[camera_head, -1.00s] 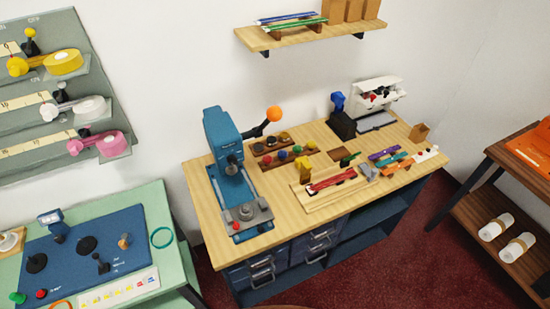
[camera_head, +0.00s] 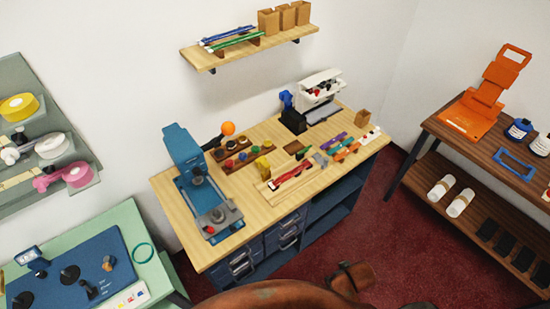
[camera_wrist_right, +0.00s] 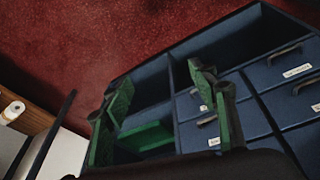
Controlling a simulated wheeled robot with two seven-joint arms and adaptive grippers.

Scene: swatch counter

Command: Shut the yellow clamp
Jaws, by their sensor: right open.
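A small upright yellow piece (camera_head: 263,166), which looks like the yellow clamp, stands at the back left end of a pale wooden board (camera_head: 270,193) on the counter. A red strip (camera_head: 293,180) lies on the board beside it. The clamp is too small to tell how its lever stands. In the right wrist view my right gripper (camera_wrist_right: 158,78) is open and empty, with green-padded fingers apart. It is in front of the counter's dark blue drawers (camera_wrist_right: 262,106), with the clamp out of that view.
A blue press (camera_head: 185,155) stands at the counter's left. A white holder (camera_head: 319,87) stands at its back right. A wooden shelf (camera_head: 250,46) hangs above. A green table (camera_head: 125,220) is at left and a brown rack (camera_head: 465,150) at right. Red carpet (camera_head: 395,245) lies clear between.

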